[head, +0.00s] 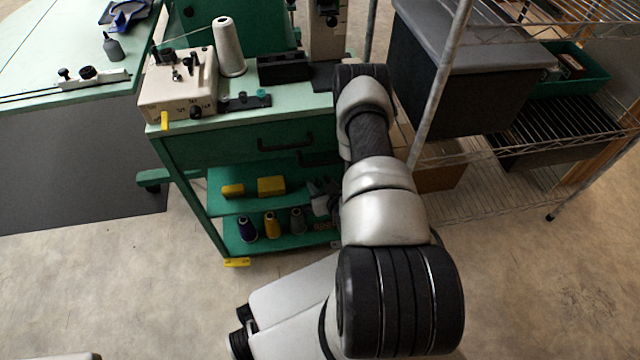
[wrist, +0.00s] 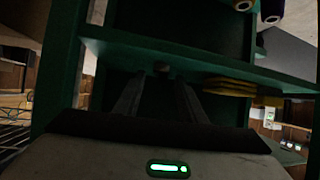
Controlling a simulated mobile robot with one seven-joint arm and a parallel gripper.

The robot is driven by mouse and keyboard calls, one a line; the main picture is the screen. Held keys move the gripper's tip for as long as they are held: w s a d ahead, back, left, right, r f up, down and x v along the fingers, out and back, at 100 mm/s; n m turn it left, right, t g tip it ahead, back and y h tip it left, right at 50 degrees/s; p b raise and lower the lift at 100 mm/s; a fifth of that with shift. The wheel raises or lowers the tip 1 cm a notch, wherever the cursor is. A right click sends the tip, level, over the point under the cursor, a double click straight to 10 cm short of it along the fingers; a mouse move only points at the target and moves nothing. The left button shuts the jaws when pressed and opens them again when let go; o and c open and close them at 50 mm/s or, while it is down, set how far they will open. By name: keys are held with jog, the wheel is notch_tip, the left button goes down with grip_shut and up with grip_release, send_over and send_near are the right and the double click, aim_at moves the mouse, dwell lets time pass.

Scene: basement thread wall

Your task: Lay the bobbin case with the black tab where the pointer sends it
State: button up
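In the wrist view my gripper (wrist: 161,90) has its two dark fingers apart, pointing at the green cart. A dark strip with small pieces (head: 245,101) lies on the cart top. I cannot make out a pointer clearly.
The cart top holds a cream machine (head: 178,88), a white thread cone (head: 228,48) and a black tray (head: 283,68). Its shelves hold yellow boxes (head: 271,186) and thread cones (head: 272,225). A wire rack (head: 500,165) with a grey bin (head: 450,75) stands close right.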

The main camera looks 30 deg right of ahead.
jog(key=p+v, duration=0.3)
jog(key=v, duration=0.9)
